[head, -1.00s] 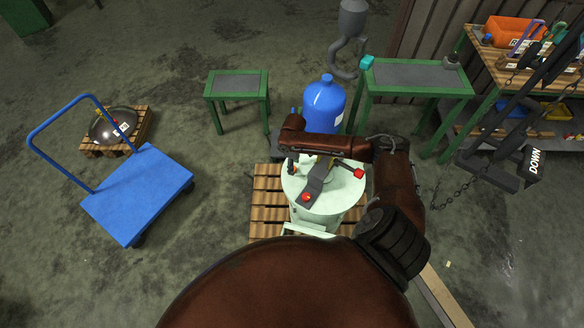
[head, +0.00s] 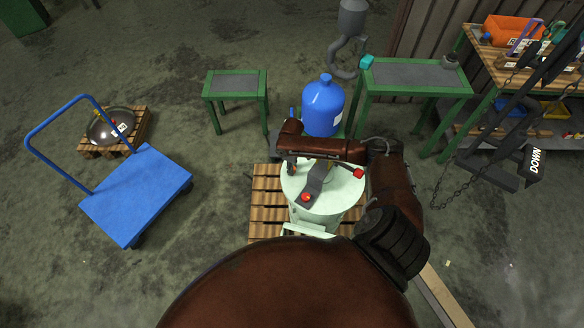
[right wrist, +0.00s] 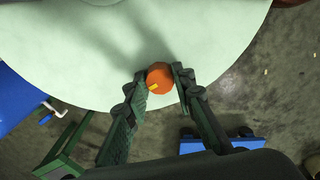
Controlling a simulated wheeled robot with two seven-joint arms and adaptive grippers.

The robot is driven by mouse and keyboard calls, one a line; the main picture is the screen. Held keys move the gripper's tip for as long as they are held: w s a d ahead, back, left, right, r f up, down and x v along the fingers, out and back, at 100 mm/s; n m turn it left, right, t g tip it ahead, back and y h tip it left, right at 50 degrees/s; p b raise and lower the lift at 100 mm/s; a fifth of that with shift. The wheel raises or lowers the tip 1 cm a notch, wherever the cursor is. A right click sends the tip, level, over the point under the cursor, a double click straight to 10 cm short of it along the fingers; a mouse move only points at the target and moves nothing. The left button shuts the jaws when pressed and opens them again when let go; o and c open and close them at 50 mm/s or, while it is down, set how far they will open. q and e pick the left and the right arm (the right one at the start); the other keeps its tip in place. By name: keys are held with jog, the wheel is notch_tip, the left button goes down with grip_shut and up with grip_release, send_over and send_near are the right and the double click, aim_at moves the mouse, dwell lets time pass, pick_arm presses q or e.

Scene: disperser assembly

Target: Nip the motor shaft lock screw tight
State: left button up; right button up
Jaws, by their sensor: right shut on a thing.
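The pale green round vessel (head: 325,205) stands on a wooden pallet. A dark bar on its top carries a red knob (head: 306,197), and another red piece (head: 358,174) shows at the right. In the right wrist view, an orange round head with a yellow mark (right wrist: 159,78), apparently the lock screw, sits at the edge of the pale green top (right wrist: 110,50). My right gripper (right wrist: 160,82) is shut on it, one finger on each side. In the head view, my right gripper (head: 291,168) is small and partly hidden under my arm. My left gripper is out of view.
A blue bottle (head: 324,105) stands just behind the vessel. Green tables (head: 236,86) are behind it, left and right. A blue trolley (head: 137,195) stands at the left. A chain hoist with a "DOWN" label (head: 535,165) hangs at the right. Floor between trolley and pallet is clear.

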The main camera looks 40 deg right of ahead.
grip_shut()
jog(key=shift+p, duration=0.3)
jog(key=m+p, duration=0.2)
jog(key=p, duration=0.1)
jog(key=m+p, duration=0.3)
jog(key=shift+a+r+m, duration=0.1)
jog(key=shift+r+m, duration=0.1)
jog(key=shift+m, duration=0.1)
jog(key=m+p, duration=0.4)
jog(key=m, duration=0.1)
jog(key=m+p, duration=0.2)
jog(key=m, duration=0.2)
jog(key=shift+f, duration=0.1)
jog(key=m+p, duration=0.1)
jog(key=m, duration=0.1)
jog(key=shift+m, duration=0.3)
jog(key=m+p, duration=0.1)
jog(key=m, duration=0.2)
jog(key=shift+m, duration=0.3)
pick_arm(q)
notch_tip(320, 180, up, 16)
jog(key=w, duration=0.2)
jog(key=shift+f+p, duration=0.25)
jog(key=shift+p, duration=0.15)
pick_arm(e)
jog(key=shift+d+m, duration=0.2)
jog(key=shift+m, duration=1.3)
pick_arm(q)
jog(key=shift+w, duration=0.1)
